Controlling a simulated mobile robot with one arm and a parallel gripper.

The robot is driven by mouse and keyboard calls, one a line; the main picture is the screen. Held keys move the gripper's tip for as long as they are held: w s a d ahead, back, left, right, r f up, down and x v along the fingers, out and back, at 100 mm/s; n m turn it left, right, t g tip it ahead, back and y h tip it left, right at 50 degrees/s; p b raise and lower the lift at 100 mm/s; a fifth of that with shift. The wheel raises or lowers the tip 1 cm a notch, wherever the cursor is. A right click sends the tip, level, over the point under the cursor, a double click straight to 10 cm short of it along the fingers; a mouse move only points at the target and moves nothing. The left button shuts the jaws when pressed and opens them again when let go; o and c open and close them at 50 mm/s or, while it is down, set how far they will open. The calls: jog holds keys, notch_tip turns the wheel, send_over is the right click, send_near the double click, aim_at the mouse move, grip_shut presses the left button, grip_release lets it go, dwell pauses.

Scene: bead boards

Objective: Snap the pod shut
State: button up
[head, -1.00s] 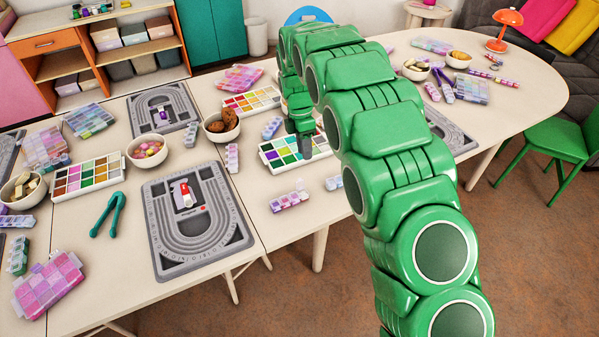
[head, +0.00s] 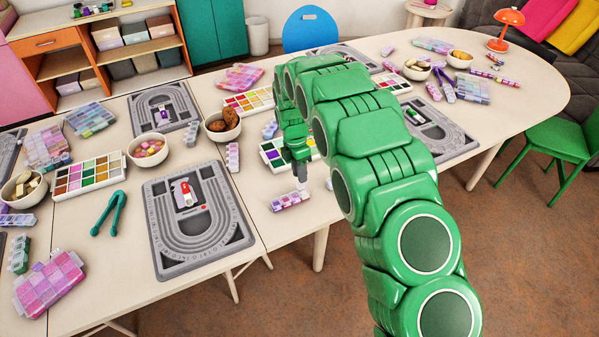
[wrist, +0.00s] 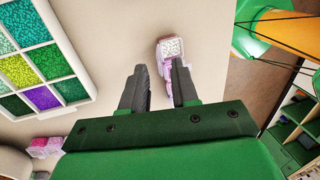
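A pink and purple strip of bead pods (head: 289,201) lies near the table's front edge in the head view. A small pale piece stands up at its right end, like a raised lid, but it is too small to be sure. In the wrist view a clear pink pod with whitish beads (wrist: 171,48) shows just beyond my fingertips, nearer the right finger. The rest of its strip is partly hidden behind that finger. My gripper (wrist: 159,66) is open, with nothing held between its fingers. In the head view my gripper (head: 301,172) points down just above the strip.
A bead palette (wrist: 88,78) lies left of my fingers, also partly hidden by my arm in the head view (head: 268,155). A grey bead board (head: 240,240) lies to the left. The table's edge is close on the front side.

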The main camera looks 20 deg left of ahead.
jog(key=shift+f, duration=0.15)
grip_shut()
